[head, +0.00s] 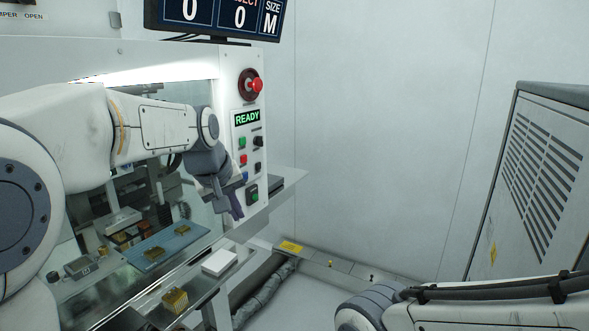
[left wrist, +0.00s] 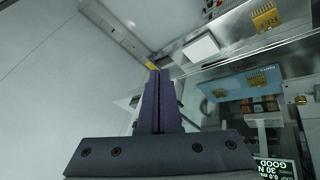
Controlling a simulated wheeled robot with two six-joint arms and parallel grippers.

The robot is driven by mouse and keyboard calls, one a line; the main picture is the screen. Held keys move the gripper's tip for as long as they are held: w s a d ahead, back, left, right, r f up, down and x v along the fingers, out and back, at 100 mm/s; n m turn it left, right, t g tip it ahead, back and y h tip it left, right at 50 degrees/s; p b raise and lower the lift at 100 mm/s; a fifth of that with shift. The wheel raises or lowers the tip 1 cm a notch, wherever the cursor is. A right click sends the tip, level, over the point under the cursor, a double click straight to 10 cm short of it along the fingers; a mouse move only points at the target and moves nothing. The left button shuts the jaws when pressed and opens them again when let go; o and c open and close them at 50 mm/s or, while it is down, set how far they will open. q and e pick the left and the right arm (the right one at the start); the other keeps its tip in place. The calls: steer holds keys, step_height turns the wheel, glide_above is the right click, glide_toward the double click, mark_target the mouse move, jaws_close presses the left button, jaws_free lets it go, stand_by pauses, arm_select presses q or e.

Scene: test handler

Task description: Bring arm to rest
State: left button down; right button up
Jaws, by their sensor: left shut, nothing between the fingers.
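My left arm comes in from the left in the head view and reaches across the front of the test handler (head: 225,75). My left gripper (head: 236,212) points downward in front of the machine's control panel, shut and empty. In the left wrist view its two dark fingers (left wrist: 158,100) lie together with nothing between them. Part of my right arm shows at the bottom right of the head view; its gripper is out of view.
The panel has a red emergency button (head: 255,85) and a green READY display (head: 247,118). A blue tray (head: 180,241) holds gold parts. A white box (head: 219,262) and a gold part (head: 175,300) sit nearer. A grey vented cabinet (head: 497,250) stands right.

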arm_select(q)
steer(key=s+d+f+m+g+b, duration=0.15)
steer(key=s+d+f+m, duration=0.25)
steer(key=s+d+f, duration=0.5)
steer(key=s+f+m+g+b, duration=0.1)
steer(key=s+f+m, duration=0.3)
steer(key=s, duration=0.7)
steer(key=s+f+m+g, duration=0.3)
steer(key=s+f, duration=0.3)
steer(key=s, duration=0.6)
steer(key=shift+d+f+m+b, duration=0.25)
steer(key=shift+d+m+b, duration=0.1)
steer(key=shift+m, duration=0.45)
